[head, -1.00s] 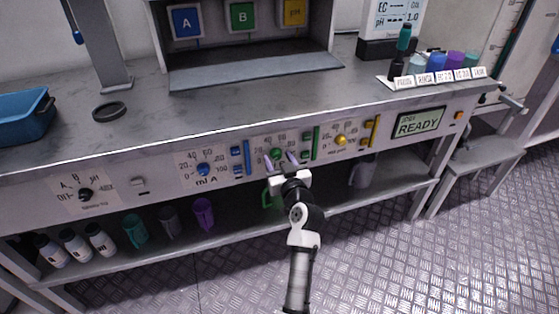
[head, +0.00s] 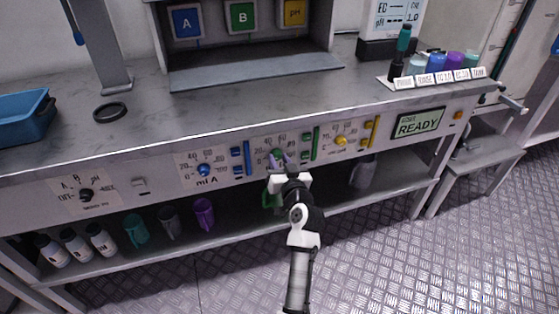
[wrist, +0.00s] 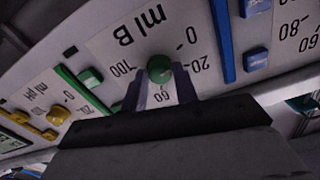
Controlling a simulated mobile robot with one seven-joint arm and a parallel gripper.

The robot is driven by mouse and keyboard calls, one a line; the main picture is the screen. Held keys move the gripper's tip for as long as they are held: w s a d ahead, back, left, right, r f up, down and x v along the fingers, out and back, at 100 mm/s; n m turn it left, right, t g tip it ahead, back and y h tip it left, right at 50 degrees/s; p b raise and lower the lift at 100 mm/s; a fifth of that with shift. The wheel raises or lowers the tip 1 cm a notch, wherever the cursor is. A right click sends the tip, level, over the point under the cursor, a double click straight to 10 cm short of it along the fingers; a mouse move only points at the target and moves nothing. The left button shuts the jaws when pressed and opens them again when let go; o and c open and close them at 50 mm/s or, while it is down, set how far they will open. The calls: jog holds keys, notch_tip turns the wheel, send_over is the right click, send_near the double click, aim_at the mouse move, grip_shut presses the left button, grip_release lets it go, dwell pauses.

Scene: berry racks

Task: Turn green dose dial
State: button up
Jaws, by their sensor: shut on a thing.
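The green dose dial (head: 277,154) is on the front panel of the bench, in the middle of a white numbered scale. In the wrist view the green dial (wrist: 159,68) sits under the "ml B" label, upside down there. My gripper (head: 279,162) reaches up to the panel from below. In the wrist view its two fingers (wrist: 160,88) stand on either side of the dial's lower part and are shut on it. The finger contact and the dial's pointer are partly hidden.
A blue dial (head: 204,170) is left of the green one and a yellow dial (head: 341,140) right. A display (head: 419,122) reads READY. Bottles and jugs stand on the shelf below. A blue tray (head: 24,117) is at the bench's left.

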jog(key=m+p, duration=0.1)
jog(key=m, duration=0.2)
jog(key=shift+m, duration=0.3)
jog(key=m+p, duration=0.1)
jog(key=m, duration=0.2)
jog(key=shift+r+m+p, duration=0.1)
jog(key=shift+m+p, duration=0.2)
jog(key=shift+p, duration=0.1)
jog(key=m+p, duration=0.2)
jog(key=m, duration=0.2)
jog(key=shift+m, duration=0.3)
jog(key=shift+m+p, duration=1.05)
jog(key=shift+m, duration=0.65)
jog(key=o, duration=1)
jog(key=shift+c, duration=0.2)
